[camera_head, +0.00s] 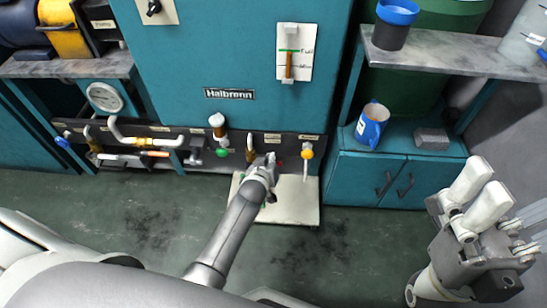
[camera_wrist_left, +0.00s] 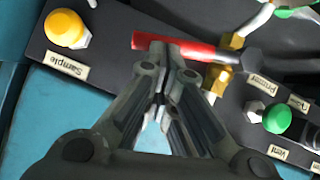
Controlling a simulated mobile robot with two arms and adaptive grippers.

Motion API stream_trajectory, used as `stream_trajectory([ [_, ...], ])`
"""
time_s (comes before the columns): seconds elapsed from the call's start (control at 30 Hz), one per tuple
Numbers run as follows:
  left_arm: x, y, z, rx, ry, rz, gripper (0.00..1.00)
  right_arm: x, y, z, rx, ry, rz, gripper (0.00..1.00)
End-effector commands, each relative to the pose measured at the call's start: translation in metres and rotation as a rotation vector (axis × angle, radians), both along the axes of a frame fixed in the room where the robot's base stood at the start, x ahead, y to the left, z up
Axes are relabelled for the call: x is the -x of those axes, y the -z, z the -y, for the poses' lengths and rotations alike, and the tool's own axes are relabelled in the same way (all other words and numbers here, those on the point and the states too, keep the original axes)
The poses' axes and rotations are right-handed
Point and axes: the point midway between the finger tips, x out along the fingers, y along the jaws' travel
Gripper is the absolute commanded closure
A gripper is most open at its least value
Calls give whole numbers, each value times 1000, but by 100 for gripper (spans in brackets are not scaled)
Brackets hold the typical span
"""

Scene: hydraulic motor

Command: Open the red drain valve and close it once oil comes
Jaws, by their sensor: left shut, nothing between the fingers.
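The valve's red handle (camera_wrist_left: 190,46) lies crosswise just beyond my left fingertips in the left wrist view, with a brass fitting (camera_wrist_left: 218,78) beside it. My right gripper (camera_head: 487,176) is open and empty at the right, away from the panel. The drain outlet is hidden, and I see no oil flowing.
A yellow knob (camera_wrist_left: 68,29) labelled Sample and a green knob (camera_wrist_left: 277,117) flank the red handle. A pale tray (camera_head: 300,206) lies on the floor below the panel. A blue mug (camera_head: 371,127) stands on the cabinet at right. The open floor in front is clear.

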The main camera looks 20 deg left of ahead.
Motion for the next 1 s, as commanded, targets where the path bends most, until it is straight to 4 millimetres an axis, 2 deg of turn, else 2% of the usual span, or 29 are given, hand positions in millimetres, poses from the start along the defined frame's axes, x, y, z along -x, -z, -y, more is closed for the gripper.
stream_trajectory([
  [0.33,-3,11,5,2,0,4,100,0,-1,-1,0,-2,-1,11],
  [1.0,-2,12,6,3,0,6,100,1,-4,1,-4,2,8,11],
])
